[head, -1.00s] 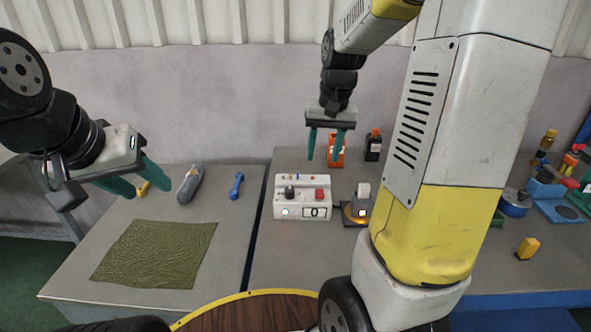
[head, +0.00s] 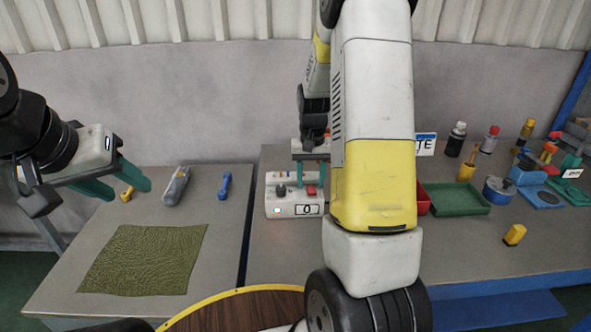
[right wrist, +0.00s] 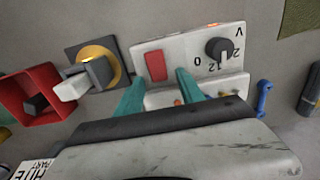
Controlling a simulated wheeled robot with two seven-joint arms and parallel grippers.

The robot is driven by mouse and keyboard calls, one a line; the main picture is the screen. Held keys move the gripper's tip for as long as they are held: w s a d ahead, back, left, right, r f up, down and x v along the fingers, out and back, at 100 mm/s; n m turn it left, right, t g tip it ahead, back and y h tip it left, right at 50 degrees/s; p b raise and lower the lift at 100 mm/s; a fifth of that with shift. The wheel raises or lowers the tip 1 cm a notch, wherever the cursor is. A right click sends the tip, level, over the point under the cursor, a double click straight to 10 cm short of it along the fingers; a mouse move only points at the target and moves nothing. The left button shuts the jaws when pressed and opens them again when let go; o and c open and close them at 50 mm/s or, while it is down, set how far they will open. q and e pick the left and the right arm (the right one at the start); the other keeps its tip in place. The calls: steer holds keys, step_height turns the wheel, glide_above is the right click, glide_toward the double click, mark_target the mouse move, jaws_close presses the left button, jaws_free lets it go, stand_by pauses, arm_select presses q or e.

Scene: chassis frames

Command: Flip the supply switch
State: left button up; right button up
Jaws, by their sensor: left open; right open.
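The white supply box (head: 283,205) stands on the right-hand table, with a display reading 0, a dark knob (head: 282,190) and a red switch (head: 311,190). A small lamp (head: 277,211) on its front glows reddish. In the right wrist view, the red switch (right wrist: 155,66) and the knob (right wrist: 218,50), beside printed numbers, show clearly. My right gripper (right wrist: 160,80) is open and empty, its teal fingertips on either side of the switch's near end; contact cannot be told. In the head view my right arm partly hides this gripper. My left gripper (head: 130,190) is open and empty above the left table.
A round yellow-and-black fixture with a grey block (right wrist: 95,75) is beside the box; my arm hides it in the head view. A red bin (right wrist: 45,92) and a green tray (head: 457,199) lie beyond. A green cloth (head: 145,259) covers part of the left table.

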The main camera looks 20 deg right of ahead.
mark_target(312, 192)
steer(key=shift+f, duration=0.1)
jaws_close()
steer(key=shift+s+a+r+t+h, duration=0.15)
steer(key=shift+s+t+h, duration=0.1)
steer(key=shift+t, duration=0.65)
steer(key=shift+s+d+r+t+h, duration=0.1)
steer(key=shift+s+t+h, duration=0.15)
steer(key=shift+t, duration=0.65)
jaws_free()
steer(key=shift+v, duration=3.9)
